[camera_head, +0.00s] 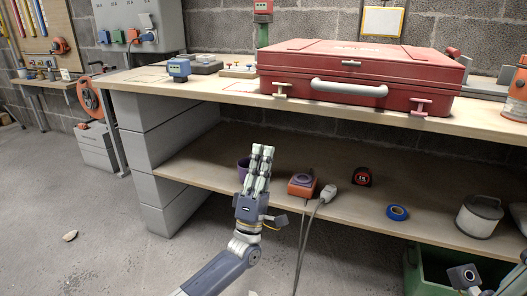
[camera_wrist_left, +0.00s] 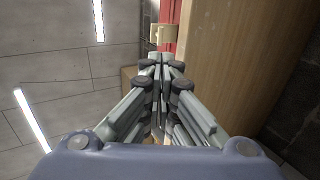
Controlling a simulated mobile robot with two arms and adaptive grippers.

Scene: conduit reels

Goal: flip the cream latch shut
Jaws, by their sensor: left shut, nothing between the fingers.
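The red case (camera_head: 360,68) lies closed on the workbench, with a grey handle (camera_head: 348,88) on its front. A cream latch (camera_head: 281,88) sits on the case front, left of the handle. A paler pinkish latch (camera_head: 421,106) is on the right. My left gripper (camera_head: 262,150) is shut and empty, pointing up in front of the bench, below the cream latch and apart from it. In the left wrist view the cream latch (camera_wrist_left: 163,34) shows just beyond the closed fingertips (camera_wrist_left: 162,62), against the red case. I cannot tell the latch's exact angle.
The bench's front edge (camera_head: 200,92) lies between my left gripper and the case. The lower shelf (camera_head: 340,205) holds an orange tool (camera_head: 302,185), blue tape (camera_head: 397,212) and a canister (camera_head: 479,216). The floor at left is mostly clear.

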